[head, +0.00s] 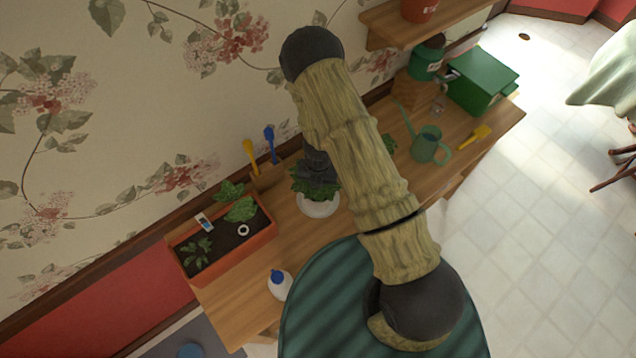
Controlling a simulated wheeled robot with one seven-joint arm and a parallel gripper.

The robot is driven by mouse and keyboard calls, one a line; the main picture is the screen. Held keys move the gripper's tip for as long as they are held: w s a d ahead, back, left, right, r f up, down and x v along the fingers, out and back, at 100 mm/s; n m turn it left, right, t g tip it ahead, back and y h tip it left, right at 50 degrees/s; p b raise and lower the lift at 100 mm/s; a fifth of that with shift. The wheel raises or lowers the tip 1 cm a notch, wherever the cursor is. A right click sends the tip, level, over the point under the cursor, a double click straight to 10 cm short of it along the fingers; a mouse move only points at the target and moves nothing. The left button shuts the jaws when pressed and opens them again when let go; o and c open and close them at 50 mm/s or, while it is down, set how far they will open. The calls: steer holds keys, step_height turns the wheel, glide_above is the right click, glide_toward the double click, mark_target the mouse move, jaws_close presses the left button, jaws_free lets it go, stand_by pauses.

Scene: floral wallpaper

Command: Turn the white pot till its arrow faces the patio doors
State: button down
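The white pot (319,209) stands on the wooden bench (350,238) close to the wall, with a leafy green plant in it. Only its front rim and side show, and I see no arrow on it. My gripper (318,183) points down over the plant, right above the pot. Its fingertips are lost among the leaves, so I cannot tell whether they are open, shut or touching the pot. My arm covers the area just right of the pot. The patio doors are not in view.
An orange planter (232,253) and white bottle (280,284) stand to the left. Blue and yellow tools (260,155) stand behind. A green watering can (428,146), yellow trowel (476,137) and green box (482,82) are at right. A shelf (410,32) overhangs the bench.

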steer(key=shift+f, duration=0.15)
stand_by(0.3)
steer(key=c, duration=1.2)
jaws_free()
step_height(320, 180, up, 17)
steer(key=shift+r+p, duration=0.2)
steer(key=shift+p, duration=0.25)
